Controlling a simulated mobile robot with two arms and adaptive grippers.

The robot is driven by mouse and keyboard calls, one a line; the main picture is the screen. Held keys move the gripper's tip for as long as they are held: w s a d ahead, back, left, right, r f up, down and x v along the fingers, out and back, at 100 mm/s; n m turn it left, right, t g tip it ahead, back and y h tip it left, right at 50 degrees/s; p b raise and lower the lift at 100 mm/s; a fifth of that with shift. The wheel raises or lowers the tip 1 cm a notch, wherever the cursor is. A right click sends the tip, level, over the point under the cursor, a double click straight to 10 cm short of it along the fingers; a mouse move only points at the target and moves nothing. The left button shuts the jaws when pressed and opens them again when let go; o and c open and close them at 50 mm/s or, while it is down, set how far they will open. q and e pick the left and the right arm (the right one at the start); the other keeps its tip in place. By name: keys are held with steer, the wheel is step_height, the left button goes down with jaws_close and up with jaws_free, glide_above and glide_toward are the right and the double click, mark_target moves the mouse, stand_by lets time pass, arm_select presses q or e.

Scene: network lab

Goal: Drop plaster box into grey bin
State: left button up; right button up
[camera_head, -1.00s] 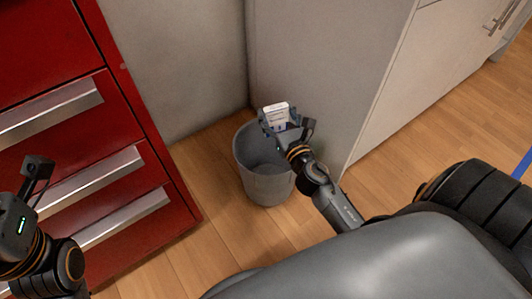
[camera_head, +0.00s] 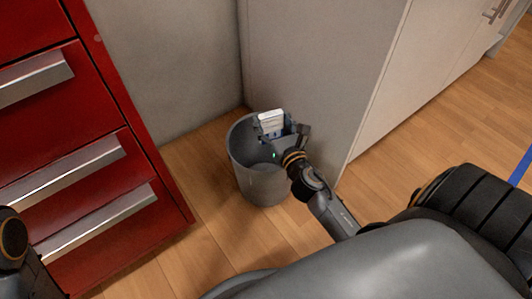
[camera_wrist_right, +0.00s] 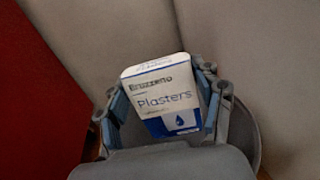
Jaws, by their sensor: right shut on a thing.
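The plaster box (camera_head: 271,121) is white and blue and is held at the mouth of the grey bin (camera_head: 262,186). In the right wrist view the box (camera_wrist_right: 162,95) shows the word "Plasters" and a blue drop. My right gripper (camera_head: 272,130) is shut on the box, with a finger on each side of it. In the wrist view, part of the bin's rim (camera_wrist_right: 246,130) shows behind the gripper. The bin stands upright on the floor and looks empty where I can see inside. At the left edge of the head view only part of my left arm shows; its gripper is out of view.
A red drawer cabinet (camera_head: 95,120) with metal handles stands left of the bin. A grey cabinet side (camera_head: 310,75) rises right behind the bin, and a wall (camera_head: 170,60) closes the corner. Wooden floor (camera_head: 200,215) is clear in front.

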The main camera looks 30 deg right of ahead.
steer(key=o, duration=1.1)
steer(key=shift+s, duration=0.15)
steer(key=shift+s+a+f, duration=0.1)
steer(key=shift+s, duration=0.25)
steer(key=s, duration=0.4)
steer(key=s+a, duration=0.1)
steer(key=s, duration=0.1)
steer(key=shift+s, duration=0.2)
